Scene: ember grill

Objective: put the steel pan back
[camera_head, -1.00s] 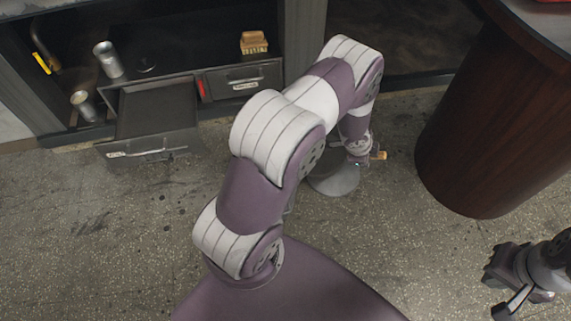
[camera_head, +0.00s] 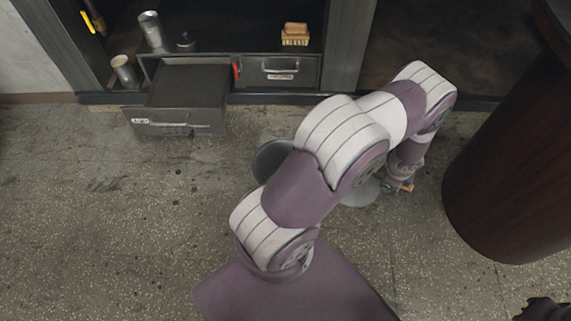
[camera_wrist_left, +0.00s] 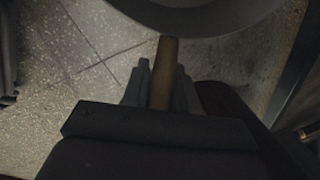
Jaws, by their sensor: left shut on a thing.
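The steel pan (camera_head: 360,193) is a pale grey round shape in the head view, partly hidden behind my left arm. My left gripper (camera_head: 398,183) is shut on its brown wooden handle, whose end sticks out to the right. In the left wrist view the handle (camera_wrist_left: 166,60) lies between the jaws of my left gripper (camera_wrist_left: 160,85), and the pan's grey curved side (camera_wrist_left: 200,22) fills the top. Only a dark part of my right gripper (camera_head: 541,309) shows at the bottom right corner; its jaws cannot be made out.
A cabinet holds an open drawer (camera_head: 180,122), a shut drawer (camera_head: 281,74), metal cups (camera_head: 151,29) and a wooden-topped brush (camera_head: 295,34). A dark round vessel (camera_head: 268,160) stands partly behind my arm. A dark wooden pedestal (camera_head: 510,170) is at right. The left floor is clear.

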